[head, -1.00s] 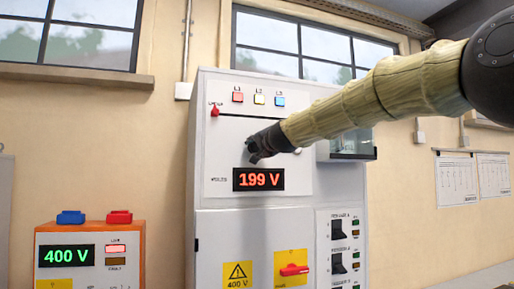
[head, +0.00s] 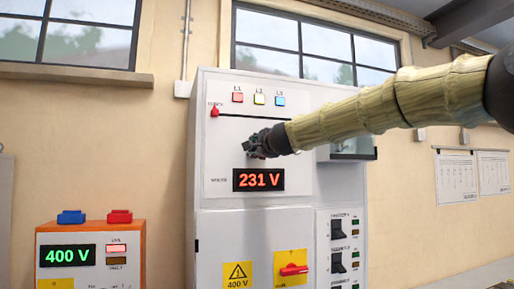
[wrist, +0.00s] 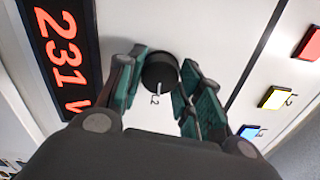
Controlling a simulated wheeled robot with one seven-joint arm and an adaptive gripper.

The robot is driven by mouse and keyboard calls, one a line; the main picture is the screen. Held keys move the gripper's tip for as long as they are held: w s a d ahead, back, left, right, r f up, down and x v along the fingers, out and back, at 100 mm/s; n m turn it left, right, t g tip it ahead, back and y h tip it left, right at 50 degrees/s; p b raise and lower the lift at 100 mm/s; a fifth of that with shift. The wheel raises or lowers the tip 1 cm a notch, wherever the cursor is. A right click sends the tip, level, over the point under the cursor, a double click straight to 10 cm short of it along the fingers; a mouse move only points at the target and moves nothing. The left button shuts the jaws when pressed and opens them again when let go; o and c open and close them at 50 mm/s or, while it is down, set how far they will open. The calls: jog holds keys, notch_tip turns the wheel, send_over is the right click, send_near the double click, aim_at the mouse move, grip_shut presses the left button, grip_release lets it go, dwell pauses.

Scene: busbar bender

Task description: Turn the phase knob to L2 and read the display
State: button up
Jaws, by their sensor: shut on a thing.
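The round black phase knob (wrist: 159,74) sits on the white cabinet front between my gripper's fingers in the wrist view. A white pointer line on the knob points toward a small mark that looks like "L2". In the head view my gripper (head: 262,143) hides the knob. The display (head: 258,180) just below reads 231 V in red; it also shows, turned sideways, in the wrist view (wrist: 62,60).
Lamps L1 red (head: 238,97), L2 yellow (head: 259,99) and L3 blue (head: 280,101) sit above. A small red handle (head: 215,112) is to their left. A red rotary switch (head: 293,270) is below. An orange-framed unit (head: 90,256) reading 400 V stands left.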

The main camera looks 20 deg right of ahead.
jog(key=shift+f, duration=0.15)
dwell(0.4)
jog(key=o, duration=1)
jog(key=shift+o, duration=0.2)
jog(key=shift+s, duration=0.15)
jog(key=s, duration=0.6)
jog(key=shift+s+m, duration=0.2)
jog(key=shift+m, duration=0.1)
